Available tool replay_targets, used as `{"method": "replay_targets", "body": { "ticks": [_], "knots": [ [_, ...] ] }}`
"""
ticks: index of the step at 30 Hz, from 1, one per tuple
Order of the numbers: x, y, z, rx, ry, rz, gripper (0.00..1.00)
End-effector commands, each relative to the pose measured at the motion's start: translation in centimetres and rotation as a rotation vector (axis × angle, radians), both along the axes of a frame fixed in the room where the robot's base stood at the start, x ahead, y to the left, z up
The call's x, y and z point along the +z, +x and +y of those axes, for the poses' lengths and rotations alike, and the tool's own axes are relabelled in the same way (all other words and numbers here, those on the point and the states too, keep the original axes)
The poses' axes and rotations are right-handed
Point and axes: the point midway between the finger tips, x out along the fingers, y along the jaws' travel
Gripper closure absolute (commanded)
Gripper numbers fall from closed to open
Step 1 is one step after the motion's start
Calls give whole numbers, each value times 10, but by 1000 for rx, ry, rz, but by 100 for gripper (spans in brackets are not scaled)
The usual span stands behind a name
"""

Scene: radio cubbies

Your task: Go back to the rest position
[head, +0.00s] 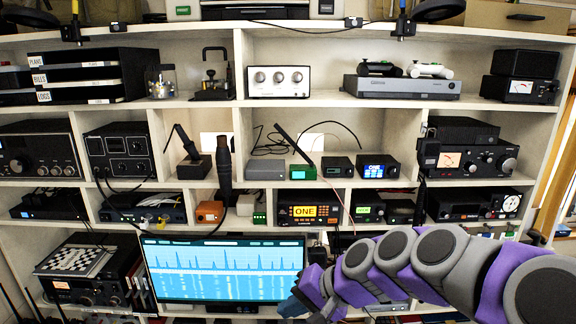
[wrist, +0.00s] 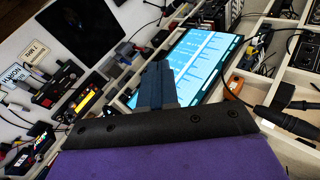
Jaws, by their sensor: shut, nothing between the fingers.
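My purple and grey arm comes in from the lower right of the head view. My gripper (head: 296,302) is low in front of the shelf, by the lower right corner of the bright spectrum screen (head: 222,268). In the wrist view my gripper (wrist: 158,68) shows as two dark fingers pressed together, shut and empty. The screen (wrist: 193,62) lies just beyond the fingertips there. I cannot tell whether the fingers touch anything.
A white cubby shelf (head: 243,128) full of radios fills the view. A radio with an orange display (head: 302,211) sits above the screen. A black handheld microphone (head: 225,165) stands upright in front of the middle cubbies. Loose cables hang around the middle cubbies.

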Motion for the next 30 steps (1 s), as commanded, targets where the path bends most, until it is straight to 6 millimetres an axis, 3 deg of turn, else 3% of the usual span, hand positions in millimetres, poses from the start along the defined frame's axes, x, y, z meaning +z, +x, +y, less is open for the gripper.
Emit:
{"method": "replay_targets", "body": {
  "ticks": [1, 5, 9, 15, 18, 21, 30],
  "knots": [
    [-14, -29, -1, 63, -77, 3, 100],
    [-48, -100, -17, 198, -273, 42, 100],
    [-84, -170, -54, 295, -477, 122, 100],
    [-116, -246, -108, 347, -681, 252, 100],
    [-123, -267, -123, 353, -728, 296, 100],
    [-124, -276, -130, 355, -749, 313, 100],
    [-124, -278, -130, 356, -751, 316, 100]
  ]
}}
